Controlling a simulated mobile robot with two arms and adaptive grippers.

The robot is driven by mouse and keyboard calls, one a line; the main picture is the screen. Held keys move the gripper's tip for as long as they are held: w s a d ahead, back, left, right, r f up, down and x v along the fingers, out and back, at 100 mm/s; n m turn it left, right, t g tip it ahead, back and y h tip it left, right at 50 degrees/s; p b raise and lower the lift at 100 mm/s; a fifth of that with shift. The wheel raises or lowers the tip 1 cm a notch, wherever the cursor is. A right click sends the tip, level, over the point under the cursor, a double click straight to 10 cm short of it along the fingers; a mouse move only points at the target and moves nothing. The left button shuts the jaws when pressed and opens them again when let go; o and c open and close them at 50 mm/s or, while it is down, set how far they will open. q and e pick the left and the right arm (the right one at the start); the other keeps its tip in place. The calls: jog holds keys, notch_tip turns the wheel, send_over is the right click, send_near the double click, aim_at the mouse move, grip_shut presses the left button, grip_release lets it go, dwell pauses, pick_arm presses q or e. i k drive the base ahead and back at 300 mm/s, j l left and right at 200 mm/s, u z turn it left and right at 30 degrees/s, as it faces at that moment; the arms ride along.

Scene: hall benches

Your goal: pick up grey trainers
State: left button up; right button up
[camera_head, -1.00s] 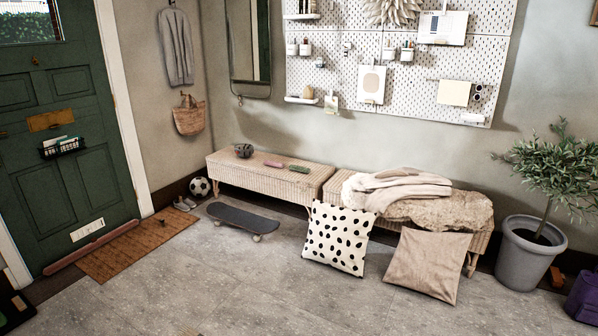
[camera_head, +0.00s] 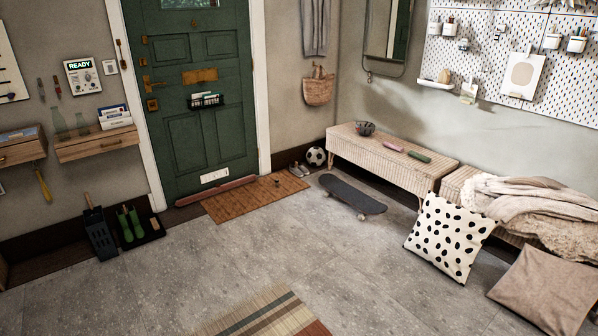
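A small pair of grey shoes, likely the grey trainers (camera_head: 298,170), sits on the floor between the doormat and the football, near the wall corner. They are small in the view, so details are hard to tell. Neither of my grippers shows in the head view.
A skateboard (camera_head: 352,194) lies in front of the wicker bench (camera_head: 385,165). A football (camera_head: 316,156) is by the wall. The doormat (camera_head: 254,199) lies before the green door (camera_head: 205,100). Cushions lean at the right; a striped rug (camera_head: 262,315) lies in front. The middle floor is clear.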

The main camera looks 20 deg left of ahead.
aim_at(298, 170)
jog(key=i+j+u, duration=0.3)
jog(key=i, duration=0.25)
jog(key=i+u, duration=0.3)
jog(key=i, duration=0.25)
jog(key=i+u, duration=0.15)
jog(key=i, duration=2.05)
